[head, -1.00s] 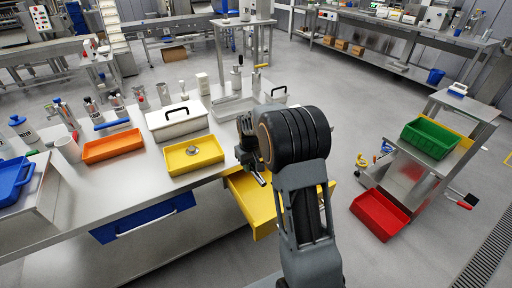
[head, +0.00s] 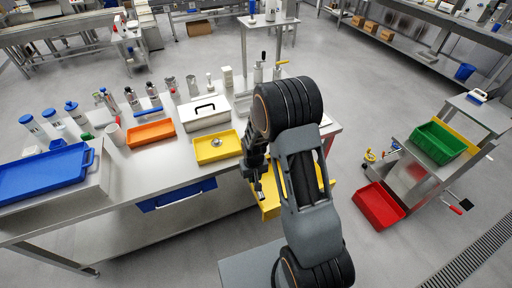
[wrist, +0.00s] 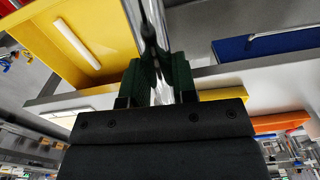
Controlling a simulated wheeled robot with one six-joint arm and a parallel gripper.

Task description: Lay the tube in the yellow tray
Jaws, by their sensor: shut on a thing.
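My gripper (wrist: 160,78) is shut on a shiny metal tube (wrist: 152,28), which runs up between the dark green fingers and out of the top of the wrist view. In the head view my gripper (head: 260,190) is small and dark, by the right part of the bench's front, over or beside the pulled-out yellow drawer. The tube is hard to make out there. The yellow tray (head: 207,154) lies on the bench, left of my gripper, with a small round metal piece (head: 222,145) inside. Much of its floor is bare.
The yellow drawer (wrist: 95,35) and a blue drawer (head: 178,194) are in the bench front. Bottles stand behind. A cart with a green bin (head: 437,143) is at right.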

